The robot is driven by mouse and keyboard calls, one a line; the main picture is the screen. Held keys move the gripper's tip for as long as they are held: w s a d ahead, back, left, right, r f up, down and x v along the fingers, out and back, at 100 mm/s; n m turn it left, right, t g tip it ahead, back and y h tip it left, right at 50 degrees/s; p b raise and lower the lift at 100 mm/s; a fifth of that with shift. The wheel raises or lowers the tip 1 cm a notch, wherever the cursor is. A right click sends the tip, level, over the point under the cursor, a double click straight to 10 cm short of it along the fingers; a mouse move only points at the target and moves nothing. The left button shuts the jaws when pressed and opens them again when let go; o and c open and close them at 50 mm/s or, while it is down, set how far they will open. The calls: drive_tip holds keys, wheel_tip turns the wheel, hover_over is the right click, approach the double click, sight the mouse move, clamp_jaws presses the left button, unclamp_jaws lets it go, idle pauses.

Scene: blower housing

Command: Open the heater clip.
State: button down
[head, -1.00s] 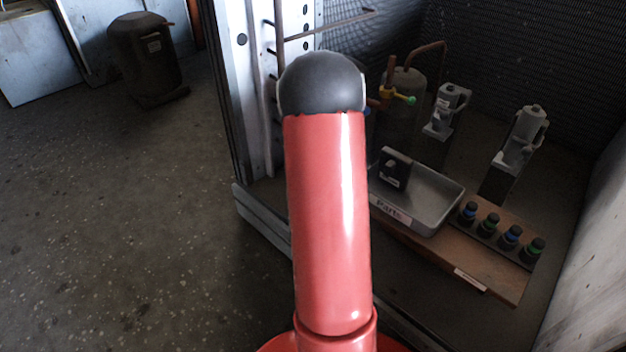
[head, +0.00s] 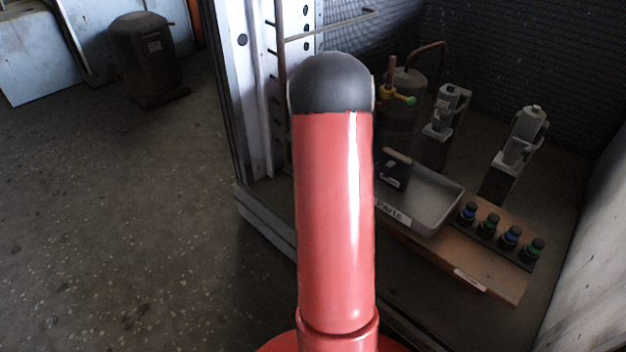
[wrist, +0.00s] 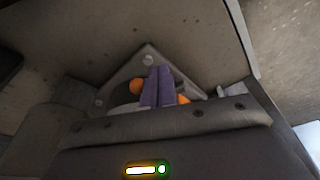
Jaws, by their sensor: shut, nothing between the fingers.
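In the wrist view, my gripper (wrist: 157,86) shows as two purple fingers pressed together, with nothing held between them. Behind the fingers is a grey triangular plate (wrist: 149,61) with bolts at its corners. A rounded orange part (wrist: 137,87) shows just left of the fingers, and a smaller orange part (wrist: 184,99) shows at their right. I cannot tell whether these belong to the heater clip, or whether the fingers touch them. The clip cannot be clearly made out in either view. My gripper is hidden in the head view.
In the head view, a metal parts tray (head: 436,203) and several small bottles (head: 510,237) stand on a wooden board (head: 505,282). Two stands with pale devices (head: 447,107) (head: 525,130) and a grey tank (head: 405,92) are behind. Open floor lies left.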

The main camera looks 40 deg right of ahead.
drive_tip(key=w+a+r+p, duration=0.2)
drive_tip(key=a+r+p, duration=0.1)
drive_tip(key=r, duration=0.2)
idle(0.4)
idle(0.5)
